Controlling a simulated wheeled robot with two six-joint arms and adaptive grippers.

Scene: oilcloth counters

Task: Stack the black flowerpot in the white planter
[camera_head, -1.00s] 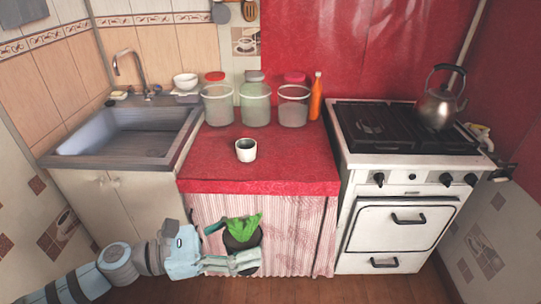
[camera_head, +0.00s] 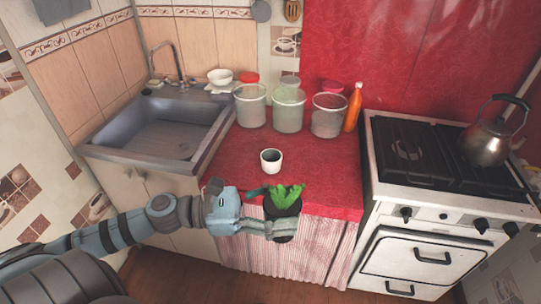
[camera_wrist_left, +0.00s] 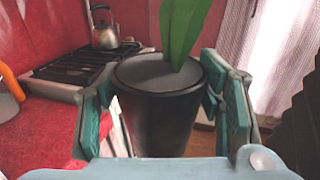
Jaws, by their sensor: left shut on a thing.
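The black flowerpot (camera_head: 269,209) holds a green leafy plant. My left gripper (camera_head: 284,213) is shut around its sides and holds it upright at the counter's front edge. In the left wrist view the pot (camera_wrist_left: 158,120) sits between the teal finger pads, with its grey top surface and leaves showing. The white planter (camera_head: 271,160) stands upright on the red counter, behind the held pot. It is small with a dark inside, and the pot is apart from it. My right gripper is out of view.
Several clear containers (camera_head: 289,110) and an orange bottle (camera_head: 353,108) stand at the back of the red counter (camera_head: 320,170). A sink (camera_head: 160,135) is at left. A stove (camera_head: 440,165) with a kettle (camera_head: 490,138) is at right. The counter around the planter is clear.

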